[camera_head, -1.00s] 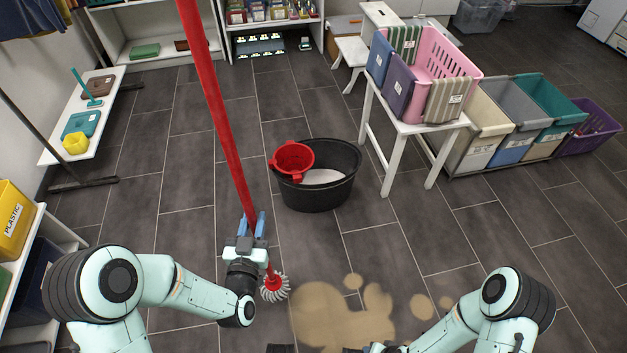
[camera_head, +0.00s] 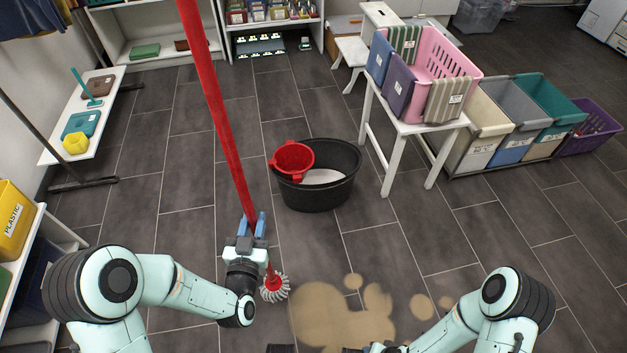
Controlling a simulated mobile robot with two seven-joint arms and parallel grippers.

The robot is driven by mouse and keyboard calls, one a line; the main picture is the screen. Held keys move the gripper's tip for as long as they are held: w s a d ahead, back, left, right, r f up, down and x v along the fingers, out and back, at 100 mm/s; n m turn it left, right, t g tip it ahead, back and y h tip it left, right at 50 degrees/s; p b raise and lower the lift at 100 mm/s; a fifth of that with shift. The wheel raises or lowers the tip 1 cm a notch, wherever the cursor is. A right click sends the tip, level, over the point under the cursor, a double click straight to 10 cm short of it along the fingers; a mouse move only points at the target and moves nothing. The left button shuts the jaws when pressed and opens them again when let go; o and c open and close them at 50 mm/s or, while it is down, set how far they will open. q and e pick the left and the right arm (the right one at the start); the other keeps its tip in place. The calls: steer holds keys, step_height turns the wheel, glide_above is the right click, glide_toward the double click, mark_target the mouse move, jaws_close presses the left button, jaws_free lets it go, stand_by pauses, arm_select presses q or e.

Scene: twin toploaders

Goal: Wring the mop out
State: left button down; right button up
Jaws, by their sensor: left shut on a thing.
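The mop has a long red handle (camera_head: 220,110) and a grey-white stringy head (camera_head: 275,289). My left gripper (camera_head: 252,226) is shut on the handle low down, just above the head. The handle stands nearly upright, leaning a little to the left at the top. The mop head is at the left edge of a brown spill; I cannot tell if it touches the floor. The black bucket (camera_head: 325,196) stands ahead and right of the gripper, with a red wringer (camera_head: 292,158) at its left rim and something whitish inside. My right gripper (camera_head: 365,350) is barely seen at the bottom edge.
The brown spill (camera_head: 340,315) lies on the grey tiles in front of me. A white table (camera_head: 440,124) with a pink basket (camera_head: 448,62) stands right of the bucket. Several bins (camera_head: 480,140) stand further right. A white bench (camera_head: 100,115) is at left. Floor between gripper and bucket is clear.

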arm_select(q)
steer(key=shift+r, duration=0.2)
arm_select(e)
steer(key=shift+s+a, duration=0.2)
steer(key=shift+s, duration=0.35)
arm_select(q)
steer(key=shift+r+p, duration=0.8)
steer(key=shift+r, duration=0.35)
arm_select(e)
steer(key=shift+s+a+r, duration=0.1)
steer(key=shift+r, duration=0.75)
